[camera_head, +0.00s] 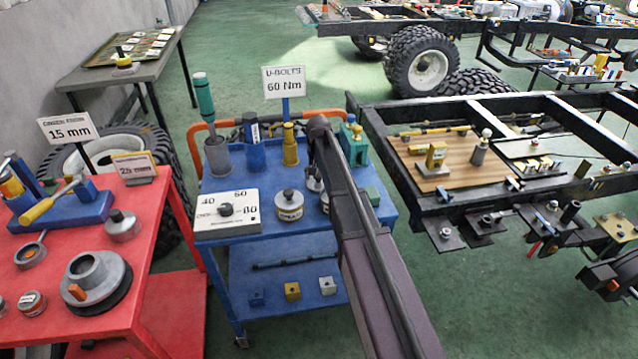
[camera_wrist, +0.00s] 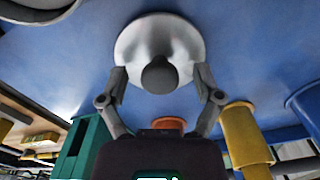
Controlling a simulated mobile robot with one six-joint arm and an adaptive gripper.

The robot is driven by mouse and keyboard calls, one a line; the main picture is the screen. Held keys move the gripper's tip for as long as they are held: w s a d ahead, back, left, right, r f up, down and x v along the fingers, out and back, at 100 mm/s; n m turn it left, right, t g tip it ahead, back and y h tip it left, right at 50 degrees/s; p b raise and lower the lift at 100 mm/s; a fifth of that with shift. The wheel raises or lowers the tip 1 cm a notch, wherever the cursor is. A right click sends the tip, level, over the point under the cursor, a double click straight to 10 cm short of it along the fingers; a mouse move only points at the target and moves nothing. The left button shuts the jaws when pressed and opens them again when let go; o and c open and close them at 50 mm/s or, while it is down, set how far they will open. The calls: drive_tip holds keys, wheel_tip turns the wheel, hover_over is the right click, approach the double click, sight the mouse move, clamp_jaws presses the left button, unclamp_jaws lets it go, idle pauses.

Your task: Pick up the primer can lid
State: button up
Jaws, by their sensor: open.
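A round silvery lid (camera_wrist: 190,45) with a dark knob fills the top middle of the wrist view. My gripper (camera_wrist: 160,80) is open, with one finger on each side of the knob; I cannot tell whether either finger touches the lid. I cannot tell which lid is the primer can's.
The blue cart (camera_head: 275,245) also holds a yellow bottle (camera_head: 290,148), a blue cylinder (camera_head: 254,150), a green block (camera_head: 355,150) and a white dial board (camera_head: 226,212). A red table (camera_head: 150,250) stands left, a black chassis frame (camera_head: 400,180) right. The wrist view shows the yellow bottle (camera_wrist: 245,135) close by.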

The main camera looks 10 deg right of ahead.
sight(318, 175)
clamp_jaws()
drive_tip(key=shift+r, duration=0.25)
wheel_tip(318, 175, up, 10)
drive_tip(key=p, duration=1)
drive_tip(key=shift+f, duration=0.25)
drive_tip(key=shift+a, duration=0.1)
idle(0.6)
